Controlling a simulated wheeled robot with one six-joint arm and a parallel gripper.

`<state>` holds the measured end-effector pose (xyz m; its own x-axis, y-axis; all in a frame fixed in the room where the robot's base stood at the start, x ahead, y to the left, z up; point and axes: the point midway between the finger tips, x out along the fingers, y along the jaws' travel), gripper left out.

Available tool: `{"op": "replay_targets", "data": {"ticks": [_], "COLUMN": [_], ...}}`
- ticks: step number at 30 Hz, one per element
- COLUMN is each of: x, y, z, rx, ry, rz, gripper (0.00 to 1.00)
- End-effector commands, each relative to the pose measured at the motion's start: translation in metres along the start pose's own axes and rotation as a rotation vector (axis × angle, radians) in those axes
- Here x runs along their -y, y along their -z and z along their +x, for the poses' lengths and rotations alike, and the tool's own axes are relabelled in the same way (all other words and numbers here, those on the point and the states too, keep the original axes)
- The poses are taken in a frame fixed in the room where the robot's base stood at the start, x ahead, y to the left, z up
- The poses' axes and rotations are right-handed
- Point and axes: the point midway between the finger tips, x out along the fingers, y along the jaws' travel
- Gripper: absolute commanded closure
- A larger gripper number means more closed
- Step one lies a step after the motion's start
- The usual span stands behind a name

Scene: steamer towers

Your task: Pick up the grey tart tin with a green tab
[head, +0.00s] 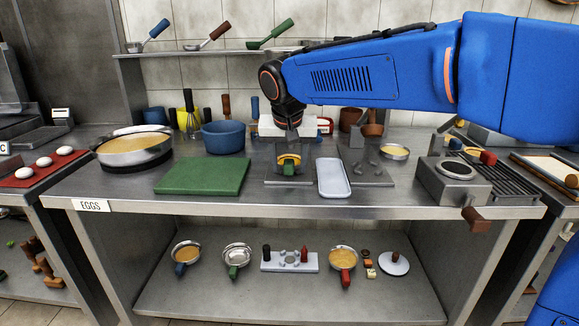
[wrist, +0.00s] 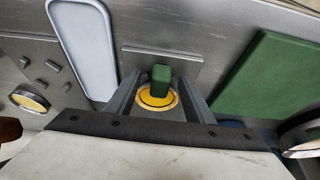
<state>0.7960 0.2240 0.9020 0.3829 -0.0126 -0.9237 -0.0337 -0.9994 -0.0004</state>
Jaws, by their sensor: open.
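A small round tin (head: 289,160) with a yellow top and a green tab (head: 289,169) sits on a grey plate on the table, at the middle of the head view. My gripper (head: 288,150) is above the tin. In the wrist view the open fingers of my gripper (wrist: 160,88) lie on both sides of the tin and tab, with gaps visible. Whether the tin's sides are grey is hard to tell.
A pale blue tray (head: 333,178) lies close on the right, a green board (head: 203,176) on the left. A blue pot (head: 226,137) stands behind. A grey pan with a green handle (head: 237,255) sits on the lower shelf. A stove (head: 454,184) is at right.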

Motion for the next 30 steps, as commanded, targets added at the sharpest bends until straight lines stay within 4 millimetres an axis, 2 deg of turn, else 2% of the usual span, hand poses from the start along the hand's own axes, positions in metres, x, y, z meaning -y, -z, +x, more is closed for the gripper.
{"op": "replay_targets", "data": {"ticks": [3, 9, 22, 30], "x": [0.0000, 0.0000, -0.0010, -0.0073], "y": [-0.0002, -0.0002, 0.0009, 0.0085], "z": [-0.0001, -0.0001, -0.0011, -0.0085], "rx": [0.000, 0.000, 0.000, 0.000], "ry": [0.000, 0.000, -0.001, -0.002], "rz": [0.000, 0.000, 0.000, 0.002], "gripper": [0.52, 1.00, 1.00, 1.00]}}
